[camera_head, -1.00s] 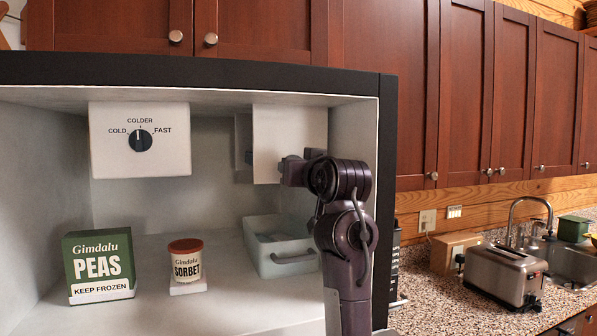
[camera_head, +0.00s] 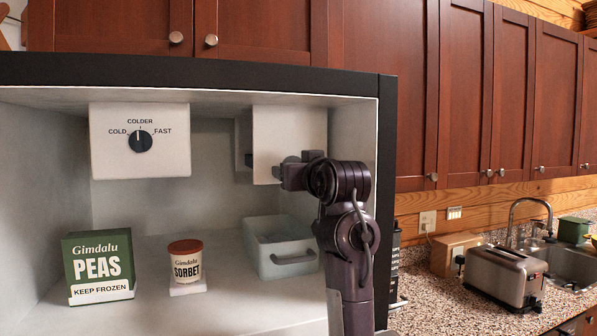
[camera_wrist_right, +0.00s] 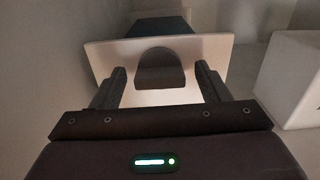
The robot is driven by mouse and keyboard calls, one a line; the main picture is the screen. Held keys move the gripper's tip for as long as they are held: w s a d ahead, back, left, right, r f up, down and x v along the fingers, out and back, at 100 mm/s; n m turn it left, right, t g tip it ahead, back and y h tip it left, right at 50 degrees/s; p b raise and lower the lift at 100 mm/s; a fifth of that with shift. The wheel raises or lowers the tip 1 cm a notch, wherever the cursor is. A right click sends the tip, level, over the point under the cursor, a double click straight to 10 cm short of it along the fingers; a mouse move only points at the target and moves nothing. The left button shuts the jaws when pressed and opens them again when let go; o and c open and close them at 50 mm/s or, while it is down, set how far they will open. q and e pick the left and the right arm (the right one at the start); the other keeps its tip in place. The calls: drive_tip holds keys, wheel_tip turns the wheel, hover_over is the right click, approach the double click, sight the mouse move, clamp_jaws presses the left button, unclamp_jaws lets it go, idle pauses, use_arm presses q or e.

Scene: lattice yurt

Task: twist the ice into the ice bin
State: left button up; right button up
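A white housing (camera_head: 290,128) hangs from the freezer ceiling at the upper right. In the right wrist view its white plate (camera_wrist_right: 110,60) carries a dark rounded knob (camera_wrist_right: 160,70), with a dark block (camera_wrist_right: 160,25) behind the plate. My right gripper (camera_wrist_right: 162,82) is open, one finger on each side of the knob, with gaps visible on both sides. In the head view the right gripper (camera_head: 282,172) is at the housing's lower edge. The pale ice bin (camera_head: 268,267) sits on the freezer floor below; its inside shows only partly and no ice is discernible. My left gripper is not in view.
A green peas box (camera_head: 100,262) and a sorbet tub (camera_head: 187,265) stand on the freezer floor to the left. A dial box (camera_head: 172,155) hangs at the upper left. The freezer's right wall edge (camera_head: 387,120) is close to my arm. A toaster (camera_head: 507,277) stands on the counter outside.

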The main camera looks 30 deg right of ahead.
drive_tip(key=shift+r, duration=0.1)
drive_tip(key=b+v, duration=0.3)
drive_tip(key=v, duration=0.5)
idle(0.6)
